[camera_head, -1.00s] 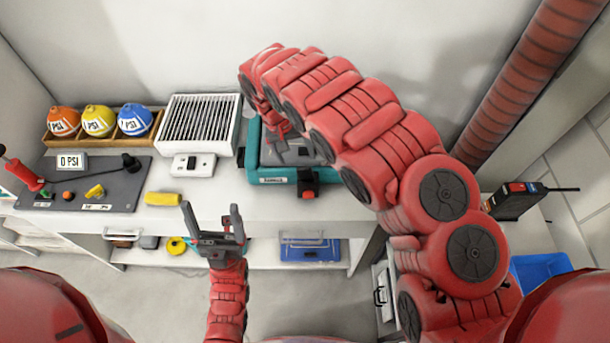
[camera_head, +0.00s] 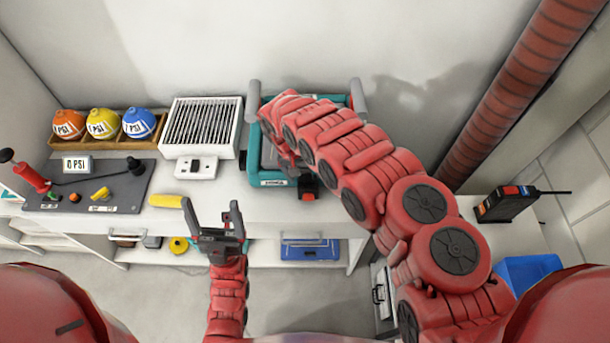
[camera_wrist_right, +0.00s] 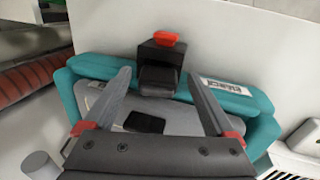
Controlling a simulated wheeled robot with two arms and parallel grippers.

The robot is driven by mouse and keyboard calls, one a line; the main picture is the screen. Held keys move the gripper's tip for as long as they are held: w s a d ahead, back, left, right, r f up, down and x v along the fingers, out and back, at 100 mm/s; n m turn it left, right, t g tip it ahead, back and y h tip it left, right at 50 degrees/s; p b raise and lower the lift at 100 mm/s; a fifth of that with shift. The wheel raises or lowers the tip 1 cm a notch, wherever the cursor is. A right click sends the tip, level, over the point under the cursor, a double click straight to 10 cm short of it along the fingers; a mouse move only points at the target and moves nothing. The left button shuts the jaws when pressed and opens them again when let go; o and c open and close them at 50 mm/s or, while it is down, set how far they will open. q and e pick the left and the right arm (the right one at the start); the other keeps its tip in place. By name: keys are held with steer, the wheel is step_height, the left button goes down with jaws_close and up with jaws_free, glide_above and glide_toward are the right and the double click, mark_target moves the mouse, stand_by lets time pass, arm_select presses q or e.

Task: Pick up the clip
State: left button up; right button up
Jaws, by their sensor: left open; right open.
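No part is clearly marked as the clip. The likeliest is a black block with a red top (camera_head: 308,187) on the front edge of a teal case (camera_head: 270,182); it also shows in the right wrist view (camera_wrist_right: 158,65). A flat black piece (camera_wrist_right: 146,122) lies on the case's grey top, between my right fingers. My right gripper (camera_wrist_right: 159,74) is open and empty over the case, its fingertips pointing toward the black block; whether they touch anything is unclear. In the head view my arm mostly hides it. My left gripper (camera_head: 211,204) is open and empty in front of the counter.
On the counter are a white vented unit (camera_head: 202,125), a wooden tray with three coloured PSI balls (camera_head: 103,124), a grey panel with a red-handled tool (camera_head: 88,190) and a yellow cylinder (camera_head: 166,201). A black radio-like device (camera_head: 507,203) stands at right. The lower shelf holds a blue case (camera_head: 310,250).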

jaws_close()
stand_by(0.4)
steer(key=shift+w+r, duration=0.1)
steer(key=shift+r, duration=0.05)
